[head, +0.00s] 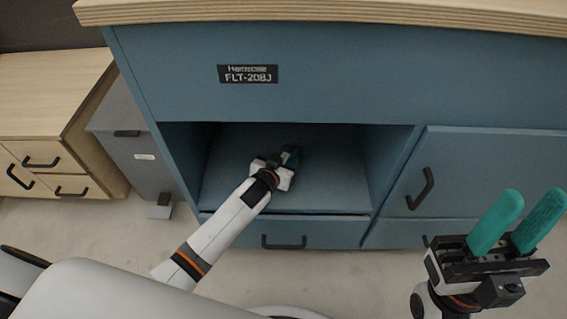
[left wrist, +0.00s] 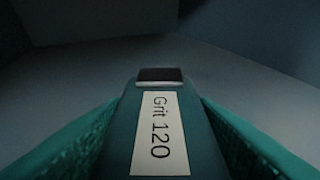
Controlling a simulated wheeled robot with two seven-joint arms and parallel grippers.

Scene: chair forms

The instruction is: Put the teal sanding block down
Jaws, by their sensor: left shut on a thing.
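The teal sanding block (left wrist: 208,158) is between the teal fingers of my left gripper (head: 287,156), which is shut on it. In the left wrist view the block has a white label reading "Grit 120" and a dark end with a light edge. In the head view my left gripper reaches into the open blue compartment (head: 330,160); the block is small and mostly hidden there. I cannot tell whether the block touches the compartment floor. My right gripper (head: 518,222) is open and empty, outside the cabinet at the lower right.
The compartment floor around the block looks bare. A worktop (head: 350,12) with a plywood edge overhangs the cabinet. A closed blue door (head: 480,175) is to the right and a closed drawer (head: 335,233) below. A grey bin (head: 140,165) and wooden drawers (head: 45,110) stand to the left.

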